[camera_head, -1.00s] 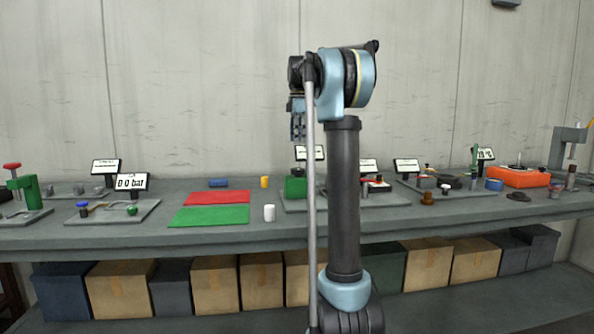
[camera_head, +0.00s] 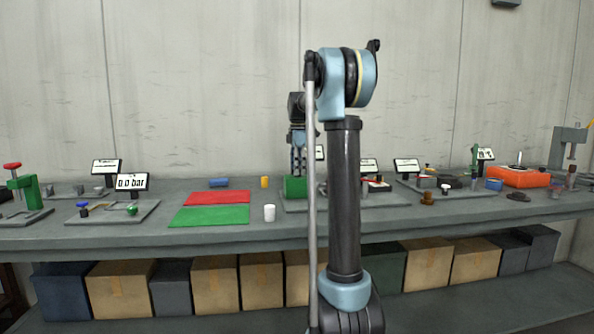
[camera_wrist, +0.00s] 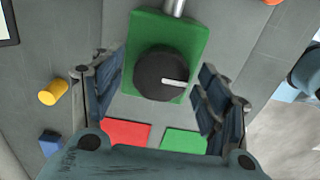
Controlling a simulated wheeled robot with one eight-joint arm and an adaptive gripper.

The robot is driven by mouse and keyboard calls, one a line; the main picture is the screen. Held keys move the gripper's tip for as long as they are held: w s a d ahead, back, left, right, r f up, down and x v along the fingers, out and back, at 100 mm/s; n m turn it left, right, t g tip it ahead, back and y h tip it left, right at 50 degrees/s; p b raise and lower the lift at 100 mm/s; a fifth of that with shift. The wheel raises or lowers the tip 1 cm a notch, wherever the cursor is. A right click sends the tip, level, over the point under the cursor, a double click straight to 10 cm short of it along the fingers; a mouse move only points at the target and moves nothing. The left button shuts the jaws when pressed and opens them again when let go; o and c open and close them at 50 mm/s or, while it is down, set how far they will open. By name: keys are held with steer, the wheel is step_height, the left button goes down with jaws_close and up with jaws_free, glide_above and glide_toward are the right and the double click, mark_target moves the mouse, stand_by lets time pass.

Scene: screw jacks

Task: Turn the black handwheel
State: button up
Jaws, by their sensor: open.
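The black handwheel (camera_wrist: 159,74) is a dark disc with a white mark, seen on the face of a green block (camera_wrist: 193,35) in the wrist view. In the head view the green block (camera_head: 294,187) stands on a grey plate on the bench, and the handwheel cannot be made out there. My gripper (camera_wrist: 160,98) is open, its two fingers to the left and right of the handwheel in the wrist view. I see no contact with it. In the head view my gripper (camera_head: 298,165) points down just above the green block.
A yellow cylinder (camera_head: 264,182), a white cylinder (camera_head: 269,213) and a blue piece (camera_head: 219,182) stand or lie nearby. Red (camera_head: 218,197) and green (camera_head: 210,215) mats lie to the left. Small display screens and other fixtures line the bench (camera_head: 230,238).

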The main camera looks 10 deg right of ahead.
steer(key=c, duration=1.1)
steer(key=shift+o, duration=0.2)
steer(key=shift+m, duration=0.4)
